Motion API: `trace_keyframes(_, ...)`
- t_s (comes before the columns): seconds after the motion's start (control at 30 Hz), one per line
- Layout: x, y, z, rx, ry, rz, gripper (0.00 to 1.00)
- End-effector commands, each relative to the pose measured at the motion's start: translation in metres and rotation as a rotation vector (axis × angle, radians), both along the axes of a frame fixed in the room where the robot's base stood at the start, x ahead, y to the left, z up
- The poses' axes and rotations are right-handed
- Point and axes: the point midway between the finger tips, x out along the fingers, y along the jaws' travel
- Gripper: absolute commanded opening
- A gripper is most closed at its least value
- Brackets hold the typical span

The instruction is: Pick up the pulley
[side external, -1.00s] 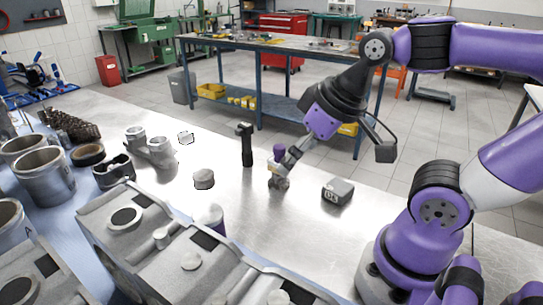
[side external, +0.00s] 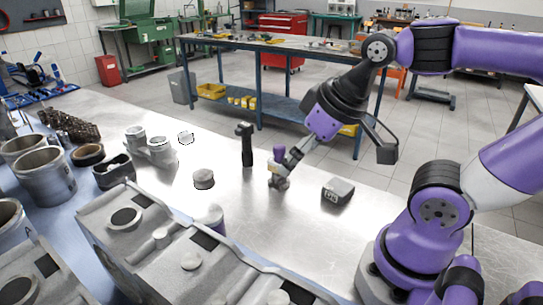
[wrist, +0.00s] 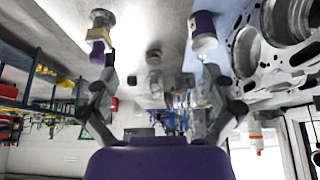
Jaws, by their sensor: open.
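My gripper (side external: 287,168) is open, low over the steel bench. In the wrist view its fingers (wrist: 157,65) are spread wide with nothing gripped between them. A short silver cylinder (side external: 203,179) stands on the bench left of the gripper; it looks like the pulley, but I cannot tell for sure. A small silver piece in the wrist view (wrist: 153,56), seen beyond and between the fingers, may be the same one. A purple-topped part (side external: 278,155) stands right by the fingers; in the wrist view its purple end (wrist: 97,52) is close to the left fingertip.
A black upright part (side external: 246,145) stands behind the gripper and a dark grey block (side external: 338,191) lies to its right. The engine block (side external: 170,245) fills the near side. A purple-and-white cylinder (wrist: 204,32) is near the right finger. Metal cylinders (side external: 46,180) crowd the left.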

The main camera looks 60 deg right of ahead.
Motion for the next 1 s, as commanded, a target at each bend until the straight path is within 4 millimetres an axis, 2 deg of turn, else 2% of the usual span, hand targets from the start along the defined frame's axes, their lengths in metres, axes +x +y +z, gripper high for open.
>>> trace_keyframes(0.37,0.001,0.000,0.000,0.000,0.001,0.000,1.00)
trace_keyframes(0.47,0.010,0.000,0.004,-0.002,0.007,0.006,1.00)
trace_keyframes(0.57,0.033,-0.001,0.010,-0.007,0.022,0.019,1.00)
trace_keyframes(0.73,0.103,-0.007,0.010,-0.012,0.054,0.059,1.00)
trace_keyframes(0.9,0.172,-0.018,-0.017,-0.012,0.081,0.100,1.00)
trace_keyframes(1.0,0.202,-0.024,-0.038,-0.010,0.090,0.119,1.00)
